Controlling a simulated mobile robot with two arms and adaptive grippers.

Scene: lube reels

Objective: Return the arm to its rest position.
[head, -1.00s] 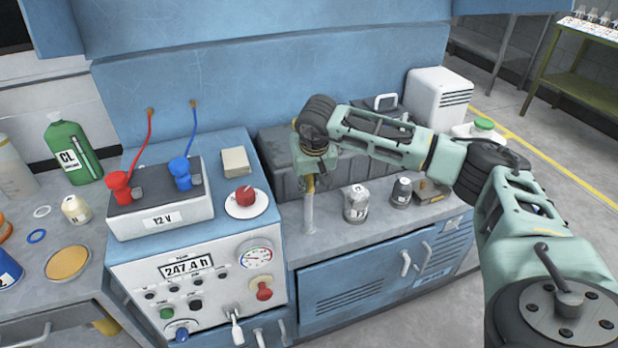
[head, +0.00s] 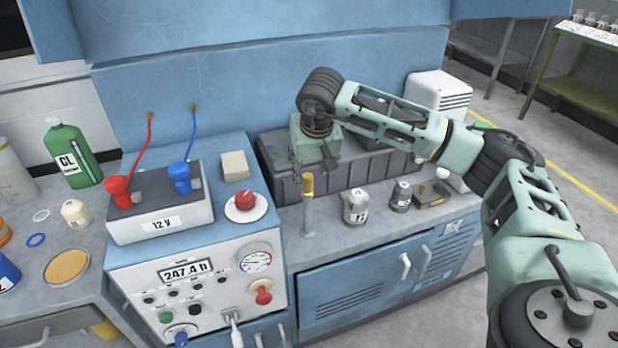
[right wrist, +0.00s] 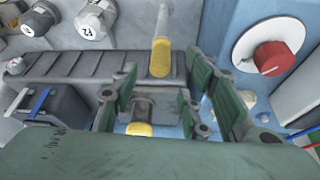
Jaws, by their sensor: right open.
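My right arm reaches in from the right in the head view, bent over the counter. Its gripper (head: 328,160) hangs above and behind the yellow-topped grey post, partly hidden by its own wrist. In the right wrist view the green fingers (right wrist: 165,88) are spread apart with nothing held between them. The post (head: 308,205) stands upright on the counter, clear of the gripper. Its yellow top also shows in the right wrist view (right wrist: 161,58), beyond the fingers. My left gripper is not in view.
A dark grey ribbed case (head: 275,175) lies behind the post. Two small grey jars (head: 355,206) (head: 401,195) stand to its right. The 12 V box (head: 160,215) and red knob (head: 245,200) are left. Blue panels rise behind.

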